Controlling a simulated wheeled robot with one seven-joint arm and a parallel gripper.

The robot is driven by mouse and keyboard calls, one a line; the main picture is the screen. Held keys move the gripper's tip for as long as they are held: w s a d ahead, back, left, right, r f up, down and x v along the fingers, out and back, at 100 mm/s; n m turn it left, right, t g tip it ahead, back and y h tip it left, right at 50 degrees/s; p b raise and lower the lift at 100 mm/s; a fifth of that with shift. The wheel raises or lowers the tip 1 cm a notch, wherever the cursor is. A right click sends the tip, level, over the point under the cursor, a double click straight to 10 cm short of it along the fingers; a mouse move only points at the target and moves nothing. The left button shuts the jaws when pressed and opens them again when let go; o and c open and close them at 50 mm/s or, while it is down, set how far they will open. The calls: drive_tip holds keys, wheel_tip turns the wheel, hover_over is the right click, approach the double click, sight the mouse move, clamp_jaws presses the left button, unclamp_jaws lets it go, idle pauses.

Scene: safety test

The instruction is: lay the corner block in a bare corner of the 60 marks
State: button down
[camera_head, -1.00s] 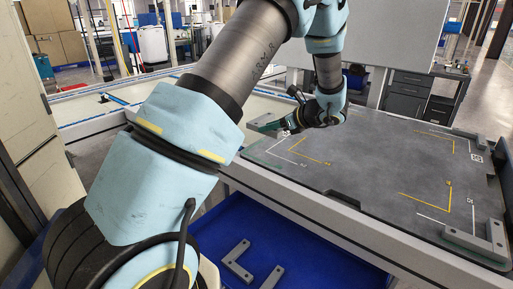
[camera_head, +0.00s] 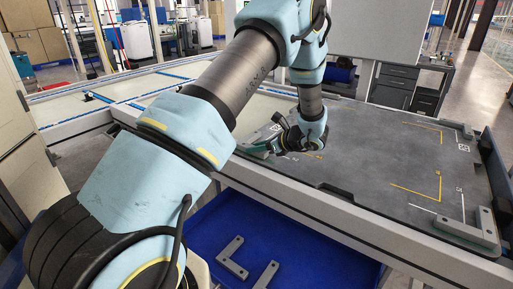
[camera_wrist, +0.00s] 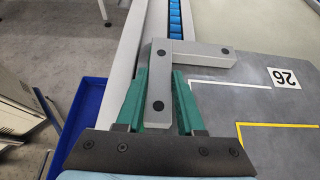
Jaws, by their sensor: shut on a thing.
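The grey L-shaped corner block (camera_wrist: 157,78) is in my gripper (camera_wrist: 162,95). In the wrist view the green fingers lie on both sides of one leg. The other leg points right, over the plate's corner beside a white line (camera_wrist: 225,84). A yellow corner mark (camera_wrist: 240,140) lies further inward. In the head view my gripper (camera_head: 268,146) is low at the plate's left end, partly hiding the block. The grey plate (camera_head: 370,155) has yellow and white corner marks. I cannot tell whether the held block touches the plate.
Another corner block (camera_head: 470,232) occupies the plate's front right corner. The back right corner (camera_head: 467,131) also seems to carry a grey piece. A blue tray (camera_head: 305,255) below the front edge holds two loose grey blocks (camera_head: 232,260). The plate's middle is clear.

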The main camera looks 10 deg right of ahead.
drive_tip(key=shift+r, duration=0.1)
drive_tip(key=c, duration=0.5)
unclamp_jaws()
